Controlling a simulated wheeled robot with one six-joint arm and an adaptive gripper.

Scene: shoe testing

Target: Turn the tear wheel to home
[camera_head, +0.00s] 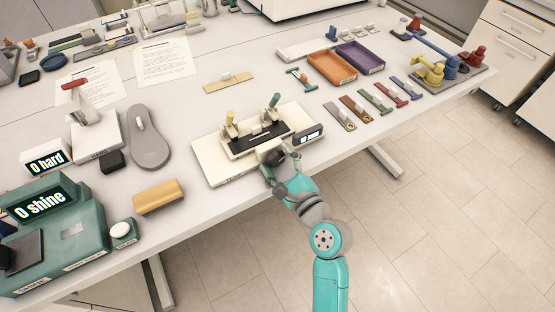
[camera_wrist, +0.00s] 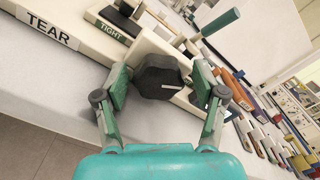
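The tear tester (camera_head: 222,165) is a cream machine on the bench with two clamp levers, a small display (camera_head: 308,135) and a dark wheel (camera_head: 272,157) at its front. In the wrist view the wheel (camera_wrist: 161,76) is black and many-sided, close in front of me. A "TEAR" label (camera_wrist: 48,33) and a green "TIGHT" label (camera_wrist: 108,27) show beside it. My gripper (camera_head: 282,168) is at the wheel. In the wrist view, the gripper (camera_wrist: 160,80) has its green-padded fingers apart, one on each side of the wheel, with narrow gaps. The wheel's position mark cannot be made out.
Colored strips (camera_head: 375,98) lie right of the tester, below an orange tray (camera_head: 331,67) and a purple tray (camera_head: 360,57). On the left stand a yellow block (camera_head: 158,196), a grey sole (camera_head: 149,142) and a green shine meter (camera_head: 60,236). Open floor lies before the bench.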

